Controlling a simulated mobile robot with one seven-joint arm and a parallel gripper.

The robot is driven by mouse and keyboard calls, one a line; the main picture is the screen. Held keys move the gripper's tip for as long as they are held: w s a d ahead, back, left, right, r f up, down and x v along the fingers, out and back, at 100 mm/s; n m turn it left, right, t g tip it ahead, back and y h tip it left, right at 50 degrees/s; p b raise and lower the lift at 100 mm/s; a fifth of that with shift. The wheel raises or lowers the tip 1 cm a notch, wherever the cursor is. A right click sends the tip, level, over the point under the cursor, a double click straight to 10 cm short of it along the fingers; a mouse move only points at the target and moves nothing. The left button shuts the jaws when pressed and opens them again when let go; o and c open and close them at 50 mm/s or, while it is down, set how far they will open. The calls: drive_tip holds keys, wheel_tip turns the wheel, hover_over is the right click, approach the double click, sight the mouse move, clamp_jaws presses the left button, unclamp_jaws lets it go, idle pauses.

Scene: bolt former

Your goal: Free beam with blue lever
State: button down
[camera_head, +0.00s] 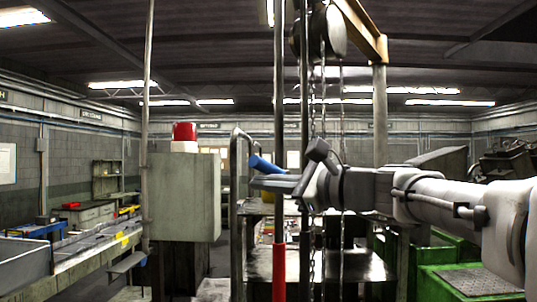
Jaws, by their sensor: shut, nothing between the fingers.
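The blue lever (266,164) shows as a short, tilted blue bar near the middle of the view. My gripper (257,182) reaches in from the right and is shut with nothing between its fingers. Its tip is just below the lever in the picture; I cannot tell whether they touch. The lever's right end is hidden or meets the gripper area. A tan overhead beam (362,28) runs slantwise at the top, beside a hoist pulley (328,32). I cannot tell whether this is the beam of the task.
Hanging chains (341,110) and upright poles (279,90) stand close around my gripper. A red-ended bar (279,272) is below. A grey cabinet (182,198) with a red lamp (184,131) stands left. A green machine (455,284) is at lower right. Benches line the left.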

drive_tip(key=shift+w+d+r, duration=0.1)
drive_tip(key=shift+w+r, duration=0.05)
drive_tip(key=shift+r, duration=0.55)
drive_tip(key=b+v, duration=0.1)
drive_tip(key=v, duration=0.9)
drive_tip(key=shift+f, duration=0.25)
